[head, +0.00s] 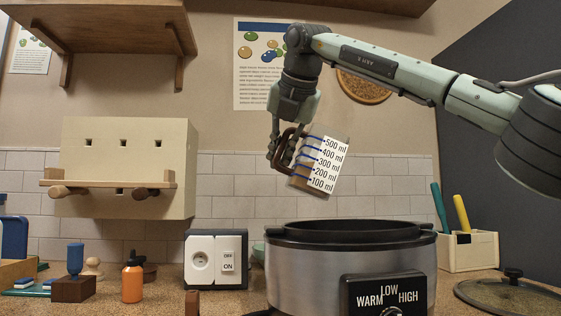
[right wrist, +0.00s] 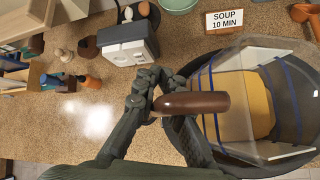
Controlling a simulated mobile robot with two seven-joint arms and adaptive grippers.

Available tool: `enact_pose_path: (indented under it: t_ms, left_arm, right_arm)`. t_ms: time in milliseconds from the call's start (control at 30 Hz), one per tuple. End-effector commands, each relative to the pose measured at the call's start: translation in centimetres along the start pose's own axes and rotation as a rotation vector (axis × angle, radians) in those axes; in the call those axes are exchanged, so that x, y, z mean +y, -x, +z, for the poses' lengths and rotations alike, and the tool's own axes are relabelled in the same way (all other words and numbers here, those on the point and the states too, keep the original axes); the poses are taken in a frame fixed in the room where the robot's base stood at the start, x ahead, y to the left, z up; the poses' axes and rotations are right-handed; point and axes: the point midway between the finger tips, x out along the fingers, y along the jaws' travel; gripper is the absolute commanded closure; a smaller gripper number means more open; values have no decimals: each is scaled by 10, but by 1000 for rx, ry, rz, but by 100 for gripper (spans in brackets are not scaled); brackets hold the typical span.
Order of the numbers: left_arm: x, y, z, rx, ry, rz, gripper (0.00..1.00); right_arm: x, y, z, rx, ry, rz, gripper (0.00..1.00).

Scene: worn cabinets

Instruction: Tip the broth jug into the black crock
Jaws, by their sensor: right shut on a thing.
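The broth jug (head: 318,168) is clear, with a white scale label, blue lines and a brown handle. It hangs above the black crock, its top leaning a little to the right in the head view. My right gripper (head: 283,152) is shut on the handle (right wrist: 190,102). In the right wrist view, yellow-orange broth (right wrist: 248,106) shows inside the jug (right wrist: 292,105). The black crock (head: 350,228) sits in a steel cooker below the jug; its dark rim (right wrist: 187,140) shows behind the jug in the right wrist view. The crock's inside is mostly hidden. My left gripper is in neither view.
A glass lid (head: 512,293) lies right of the cooker. A white bin (head: 470,252) with two handled tools stands behind it. A socket box (head: 216,260), an orange bottle (head: 132,279) and stamps stand left. A "SOUP 10 MIN" sign (right wrist: 227,20) stands near the crock.

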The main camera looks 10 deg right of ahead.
Motion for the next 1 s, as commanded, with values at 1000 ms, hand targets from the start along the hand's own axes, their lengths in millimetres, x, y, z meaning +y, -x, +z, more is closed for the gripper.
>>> enact_pose_path:
  t_ms: [1000]
  left_arm:
    - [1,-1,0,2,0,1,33]
  right_arm:
    - [7,8,6,23,-86,92,100]
